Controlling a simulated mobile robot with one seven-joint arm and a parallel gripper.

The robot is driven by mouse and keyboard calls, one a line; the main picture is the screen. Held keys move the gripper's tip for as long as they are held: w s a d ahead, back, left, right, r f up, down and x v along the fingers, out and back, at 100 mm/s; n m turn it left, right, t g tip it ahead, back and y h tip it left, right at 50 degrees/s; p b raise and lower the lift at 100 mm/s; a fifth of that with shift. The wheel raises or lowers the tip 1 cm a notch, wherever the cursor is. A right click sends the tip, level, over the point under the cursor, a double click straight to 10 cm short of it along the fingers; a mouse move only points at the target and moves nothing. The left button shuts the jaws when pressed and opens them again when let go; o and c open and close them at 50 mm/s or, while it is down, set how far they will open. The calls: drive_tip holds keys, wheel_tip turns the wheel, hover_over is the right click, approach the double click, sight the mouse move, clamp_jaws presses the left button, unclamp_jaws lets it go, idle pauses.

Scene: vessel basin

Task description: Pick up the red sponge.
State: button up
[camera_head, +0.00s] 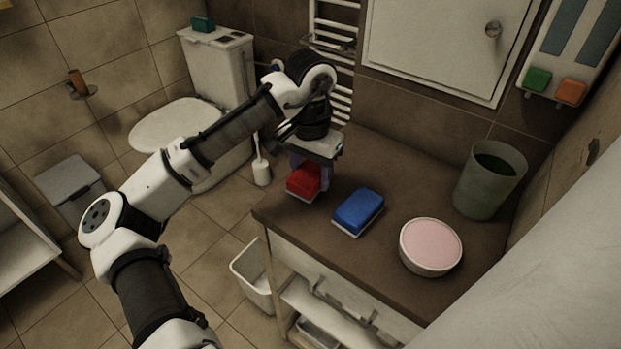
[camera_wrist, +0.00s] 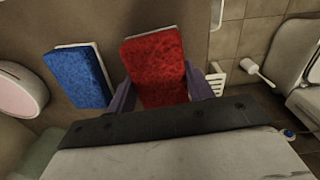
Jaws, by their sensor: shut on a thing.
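The red sponge (camera_head: 303,181) is at the left end of the brown counter in the head view. My gripper (camera_head: 311,178) points down over it, with a finger on each side. In the wrist view the red sponge (camera_wrist: 155,68) sits between the two purple fingers of my gripper (camera_wrist: 160,90), which is shut on it. A pale layer shows along the sponge's edge. Whether its underside touches the counter cannot be told.
A blue sponge (camera_head: 358,211) lies close to the right of the red one. A round bowl with a pink top (camera_head: 430,246) and a grey-green bin (camera_head: 489,180) stand farther right on the counter (camera_head: 385,165). The counter's left edge is near my gripper.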

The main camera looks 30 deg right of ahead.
sight(311, 171)
wheel_tip(311, 171, up, 18)
drive_tip(key=shift+f+p, duration=0.2)
drive_tip(key=shift+p, duration=0.1)
